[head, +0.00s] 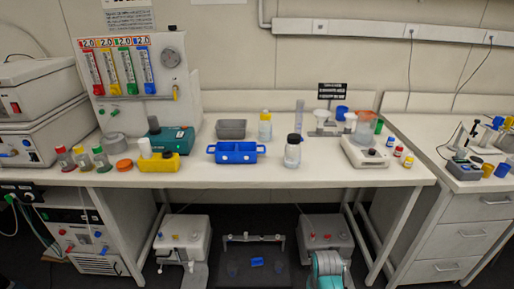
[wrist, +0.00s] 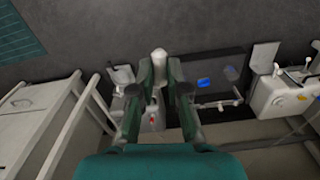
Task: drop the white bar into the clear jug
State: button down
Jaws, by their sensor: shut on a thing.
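My gripper (wrist: 160,78) is shut on the white bar (wrist: 159,56), whose pale rounded end shows between the fingertips in the wrist view. The bar is above the floor area under the bench. In the head view only a teal part of my arm shows at the bottom, and the bar is not visible.
The dark platform (head: 257,281) holds a blue block (head: 257,262) and lies between two pale machines (head: 185,233) under the bench (head: 270,178). Bench legs and a drawer unit (head: 455,225) stand at the right. The benchtop carries a blue tray (head: 236,157), jars and bottles.

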jog(key=shift+n, duration=0.8)
jog(key=s, duration=0.1)
jog(key=s+f, duration=0.1)
jog(key=s, duration=0.1)
jog(key=s+f, duration=0.1)
jog(key=shift+s+a+f, duration=0.1)
jog(key=shift+s+a, duration=0.05)
jog(key=shift+s, duration=0.05)
